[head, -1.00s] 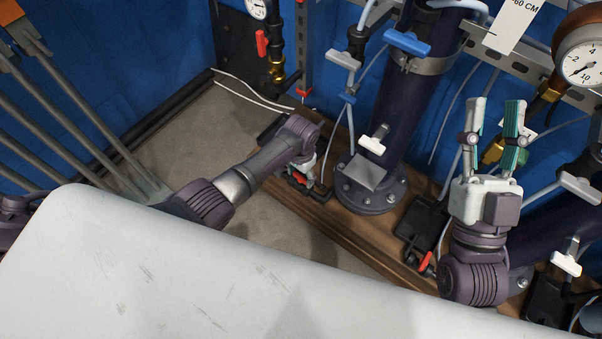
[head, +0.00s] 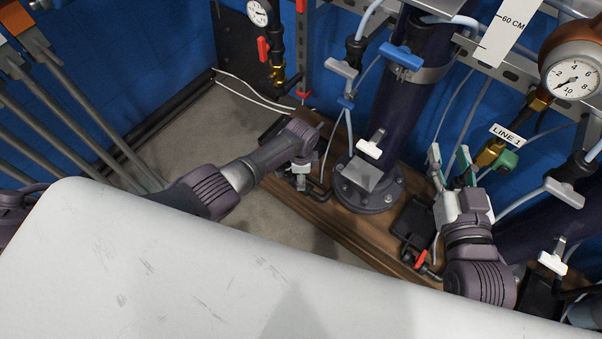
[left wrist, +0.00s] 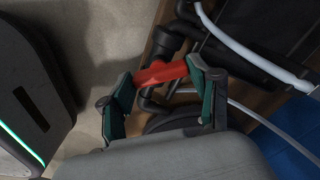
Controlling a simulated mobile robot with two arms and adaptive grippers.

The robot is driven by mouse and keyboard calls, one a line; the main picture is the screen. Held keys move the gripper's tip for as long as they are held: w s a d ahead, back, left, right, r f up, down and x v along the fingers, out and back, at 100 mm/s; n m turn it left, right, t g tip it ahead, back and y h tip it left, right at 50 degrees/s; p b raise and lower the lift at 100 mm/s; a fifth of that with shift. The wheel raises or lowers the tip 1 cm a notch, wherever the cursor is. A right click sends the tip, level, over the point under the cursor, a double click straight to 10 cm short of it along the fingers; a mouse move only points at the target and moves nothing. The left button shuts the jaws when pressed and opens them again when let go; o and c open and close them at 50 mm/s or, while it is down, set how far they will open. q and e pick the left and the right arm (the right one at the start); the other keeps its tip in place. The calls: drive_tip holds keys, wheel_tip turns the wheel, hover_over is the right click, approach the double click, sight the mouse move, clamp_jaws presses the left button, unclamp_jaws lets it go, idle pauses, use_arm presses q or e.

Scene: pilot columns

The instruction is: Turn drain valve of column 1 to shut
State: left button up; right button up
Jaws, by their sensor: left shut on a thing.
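The red drain valve handle (left wrist: 160,72) lies between the green-padded fingers of my left gripper (left wrist: 163,78) in the left wrist view, with a pad at each end of it. The gripper is shut on it. A dark pipe elbow (left wrist: 165,42) shows just beyond the handle. In the head view my left gripper (head: 300,178) points down beside the flanged foot of column 1 (head: 400,105), and it hides the handle there. My right gripper (head: 449,158) is open and empty, right of the column.
A second red handle (head: 420,258) sits low near my right arm. Blue (head: 400,56) and white (head: 369,149) valve handles are on column 1. A gauge (head: 572,78) and the LINE 1 label (head: 507,134) are at right. Bare floor (head: 200,140) lies at left.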

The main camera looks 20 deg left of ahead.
use_arm(q)
drive_tip(key=m, duration=0.3)
drive_tip(key=shift+m, duration=2.2)
use_arm(e)
drive_tip(key=shift+f, duration=0.2)
use_arm(q)
drive_tip(key=o, duration=1.1)
drive_tip(key=shift+o, duration=0.2)
use_arm(e)
drive_tip(key=shift+r, duration=0.1)
use_arm(q)
wheel_tip(320, 180, up, 12)
